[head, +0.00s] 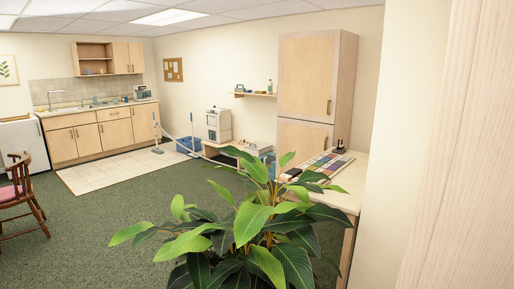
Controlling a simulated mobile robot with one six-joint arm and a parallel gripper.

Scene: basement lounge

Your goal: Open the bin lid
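I cannot make out a bin with a lid in the head view. A blue tub (188,146) stands on the floor at the far wall, but I see no lid on it. Another bluish thing (268,160) shows partly behind the plant and is too hidden to name. My gripper is not in view.
A large leafy plant (250,225) fills the near middle. A table (345,185) stands behind it at right. A tall wooden cabinet (312,80) and kitchen counter (88,133) line the walls. A chair (20,195) is at left. Green carpet (105,225) is clear between.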

